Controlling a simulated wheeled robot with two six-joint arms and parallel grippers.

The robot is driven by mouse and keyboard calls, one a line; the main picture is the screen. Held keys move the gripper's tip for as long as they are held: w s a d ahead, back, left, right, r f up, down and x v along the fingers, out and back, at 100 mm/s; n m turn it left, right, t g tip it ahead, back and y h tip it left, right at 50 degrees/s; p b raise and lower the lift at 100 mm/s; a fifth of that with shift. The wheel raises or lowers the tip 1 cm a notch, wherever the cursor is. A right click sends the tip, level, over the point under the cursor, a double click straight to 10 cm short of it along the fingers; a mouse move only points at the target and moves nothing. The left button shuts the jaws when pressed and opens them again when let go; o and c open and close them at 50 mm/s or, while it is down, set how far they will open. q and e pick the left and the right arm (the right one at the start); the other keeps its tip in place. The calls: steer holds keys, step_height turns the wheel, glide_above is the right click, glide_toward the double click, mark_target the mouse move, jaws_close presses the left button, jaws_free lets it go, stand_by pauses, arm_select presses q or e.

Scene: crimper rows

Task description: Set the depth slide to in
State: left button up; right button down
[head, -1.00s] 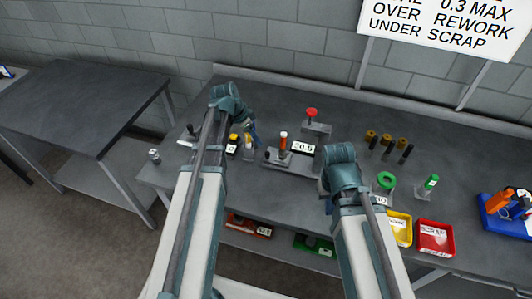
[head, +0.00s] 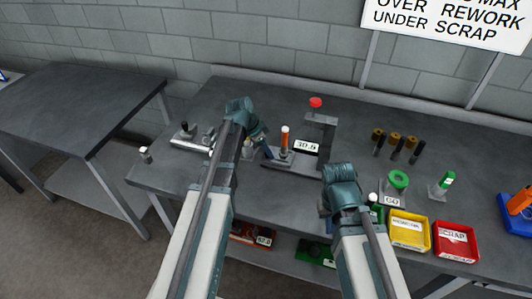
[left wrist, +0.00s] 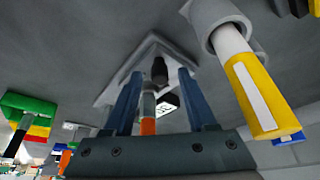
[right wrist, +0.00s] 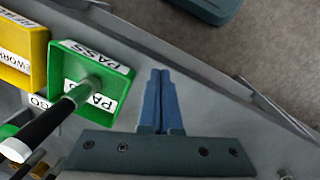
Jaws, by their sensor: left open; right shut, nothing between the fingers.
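The grey fixture base (head: 290,165) carries an upright orange-topped handle (head: 285,138) and a 30.5 readout (head: 306,146). A short black knob (left wrist: 160,70) on the light base appears to be the depth slide's; the left fingers hide it in the head view. My left gripper (head: 265,148) is open just left of the orange handle. In the left wrist view its blue fingers (left wrist: 165,95) stand apart on either side of the knob, with no visible grip. My right gripper (right wrist: 159,74) is shut and empty near the bench's front edge, beside the green PASS bin (right wrist: 62,58).
A yellow-and-white handle (left wrist: 250,90) stands close beside the left fingers. A red knob on a post (head: 316,102) is behind the fixture. Several dark pins with brass tops (head: 396,141), a green ring (head: 398,180), a yellow bin (head: 409,243) and a red SCRAP bin (head: 455,255) lie to the right.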

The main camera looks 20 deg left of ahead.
arm_select(q)
steer(key=shift+c, duration=0.2)
jaws_close()
stand_by(1.2)
